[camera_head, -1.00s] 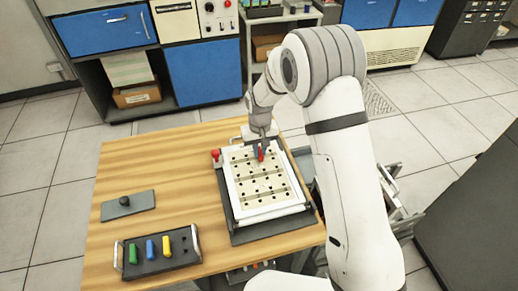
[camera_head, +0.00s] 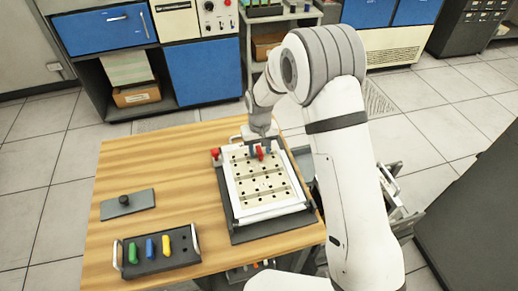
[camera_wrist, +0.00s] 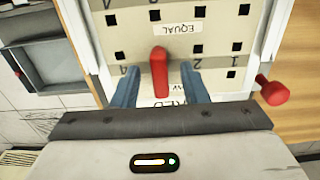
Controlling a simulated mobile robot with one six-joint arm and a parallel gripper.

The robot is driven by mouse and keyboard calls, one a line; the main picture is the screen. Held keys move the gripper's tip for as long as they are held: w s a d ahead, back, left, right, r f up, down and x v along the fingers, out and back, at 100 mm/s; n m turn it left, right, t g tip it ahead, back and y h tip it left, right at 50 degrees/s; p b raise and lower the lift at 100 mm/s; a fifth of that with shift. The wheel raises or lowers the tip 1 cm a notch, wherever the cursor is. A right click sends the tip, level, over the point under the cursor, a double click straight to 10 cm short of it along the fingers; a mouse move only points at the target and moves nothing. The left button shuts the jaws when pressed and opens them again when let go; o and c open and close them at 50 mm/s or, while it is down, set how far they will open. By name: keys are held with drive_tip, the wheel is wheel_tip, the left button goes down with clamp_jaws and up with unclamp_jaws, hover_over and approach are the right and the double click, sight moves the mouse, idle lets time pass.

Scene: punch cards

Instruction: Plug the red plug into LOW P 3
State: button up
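The red plug (camera_head: 261,153) stands at the far edge of the hole field on the cream plugboard (camera_head: 281,209). In the wrist view the red plug (camera_wrist: 160,73) is between the two blue fingers of my gripper (camera_wrist: 160,68). There is a clear gap on each side of it, so my gripper (camera_head: 262,155) is open and not touching it. The plug's foot and the label beside it are partly covered, so I cannot read which hole it is in. An upside-down EQUAL label (camera_wrist: 177,28) shows above it in the wrist view.
A red knob (camera_head: 215,153) is at the board's far left corner. A dark rack (camera_head: 160,262) with green, blue and yellow plugs lies at the near left. A grey plate with a black knob (camera_head: 124,200) lies behind it. The wooden table (camera_head: 180,170) is clear between.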

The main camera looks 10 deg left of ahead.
sight(260, 150)
drive_tip(key=shift+r, duration=0.1)
wheel_tip(260, 150, up, 8)
drive_tip(key=shift+f+b, duration=0.2)
drive_tip(key=shift+b, duration=0.45)
